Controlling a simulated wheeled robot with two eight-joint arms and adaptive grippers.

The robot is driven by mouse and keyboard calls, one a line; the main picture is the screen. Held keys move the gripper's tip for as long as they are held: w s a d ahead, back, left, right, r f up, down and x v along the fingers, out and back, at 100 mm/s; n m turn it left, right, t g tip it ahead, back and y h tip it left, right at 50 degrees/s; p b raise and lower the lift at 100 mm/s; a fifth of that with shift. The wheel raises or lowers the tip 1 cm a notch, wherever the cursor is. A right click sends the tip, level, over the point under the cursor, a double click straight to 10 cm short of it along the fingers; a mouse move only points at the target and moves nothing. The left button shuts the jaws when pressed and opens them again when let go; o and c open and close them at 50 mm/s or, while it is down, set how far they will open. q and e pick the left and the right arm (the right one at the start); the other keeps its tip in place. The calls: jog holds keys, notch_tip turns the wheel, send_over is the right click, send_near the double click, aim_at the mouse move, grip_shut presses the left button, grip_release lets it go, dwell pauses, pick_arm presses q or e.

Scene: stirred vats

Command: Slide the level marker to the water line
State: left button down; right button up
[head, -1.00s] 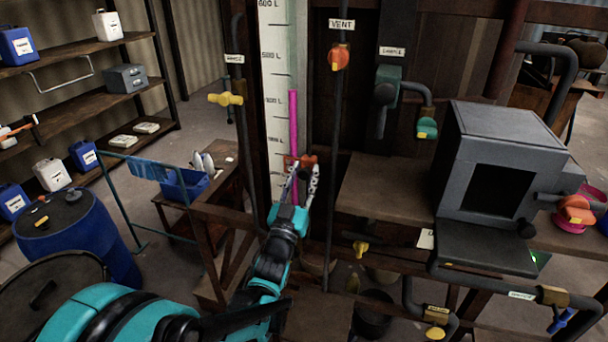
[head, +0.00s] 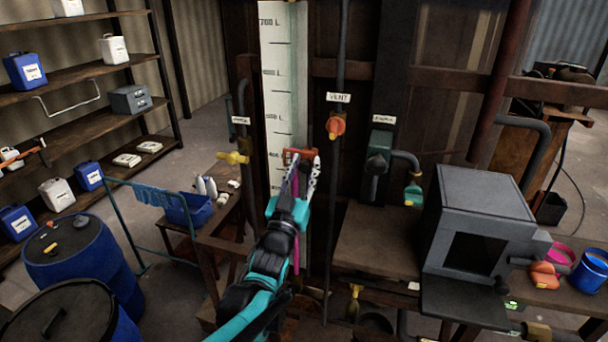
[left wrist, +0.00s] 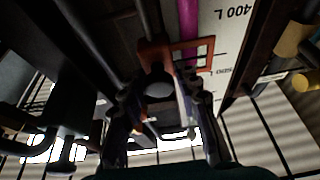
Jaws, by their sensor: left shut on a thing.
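The level marker (head: 299,153) is an orange-red slider with a thin frame around the sight tube on the white litre scale (head: 277,95). My left gripper (head: 304,168) is shut on it from the front. In the left wrist view the marker (left wrist: 157,54) sits between my fingers, and its frame lies close to the 400 L print. The magenta liquid (head: 296,255) shows in the tube below my gripper. In the left wrist view the magenta liquid (left wrist: 187,18) reaches the marker's frame; its exact top is hard to make out. My right gripper is not in view.
A vertical pipe with the orange VENT valve (head: 335,126) runs just right of the marker. A yellow valve (head: 232,158) sticks out left of the scale. A grey box (head: 478,230) stands on the bench at right. The tube above the marker looks clear.

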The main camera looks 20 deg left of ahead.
pick_arm(q)
jog(key=shift+r, duration=0.85)
jog(key=c, duration=1.3)
grip_release()
jog(key=shift+d, duration=0.1)
jog(key=shift+o, duration=0.2)
jog(key=v, duration=1.2)
jog(key=shift+f, duration=0.15)
